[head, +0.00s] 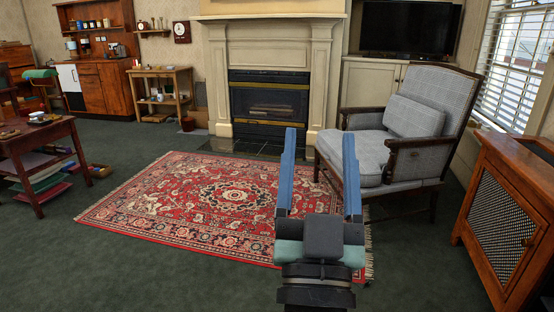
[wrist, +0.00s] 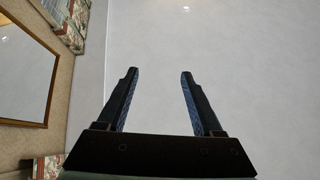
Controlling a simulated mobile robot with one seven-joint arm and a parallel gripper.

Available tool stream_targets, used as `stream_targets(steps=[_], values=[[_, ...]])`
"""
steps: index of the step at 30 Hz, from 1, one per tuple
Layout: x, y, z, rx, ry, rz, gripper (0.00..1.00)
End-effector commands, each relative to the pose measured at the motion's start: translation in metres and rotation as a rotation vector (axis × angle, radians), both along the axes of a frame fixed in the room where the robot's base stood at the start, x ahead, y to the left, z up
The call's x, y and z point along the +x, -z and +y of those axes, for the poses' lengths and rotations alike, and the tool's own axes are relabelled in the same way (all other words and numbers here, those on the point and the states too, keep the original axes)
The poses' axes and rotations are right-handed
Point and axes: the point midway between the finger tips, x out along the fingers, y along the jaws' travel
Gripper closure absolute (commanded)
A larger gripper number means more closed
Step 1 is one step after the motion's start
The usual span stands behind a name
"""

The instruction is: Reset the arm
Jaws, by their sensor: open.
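My gripper (head: 319,150) is at the lower middle right of the head view. Its two blue fingers stand apart and point up, with nothing between them. In the wrist view my gripper (wrist: 158,75) also shows open and empty, with a plain pale surface, apparently the ceiling, behind the fingers. My arm below the wrist runs out of the bottom of the head view.
A red patterned rug (head: 200,195) lies on the green carpet before a fireplace (head: 269,100). A grey armchair (head: 400,145) stands at right, near a wooden cabinet (head: 505,215). A wooden table (head: 40,140) is at left. Open carpet (head: 140,270) lies at lower left.

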Motion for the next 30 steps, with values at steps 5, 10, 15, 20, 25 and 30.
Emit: stream_targets(steps=[5, 10, 15, 20, 25, 30], values=[[-0.046, -0.101, 0.029, -0.032, -0.039, -0.111, 0.32], [-0.100, -0.163, 0.052, -0.070, -0.067, -0.192, 0.32], [-0.099, -0.207, 0.052, -0.073, -0.068, -0.181, 0.32], [-0.099, -0.248, 0.052, -0.072, -0.068, -0.180, 0.32], [-0.098, -0.301, 0.052, -0.072, -0.068, -0.179, 0.32], [-0.098, -0.355, 0.052, -0.072, -0.068, -0.179, 0.32]])
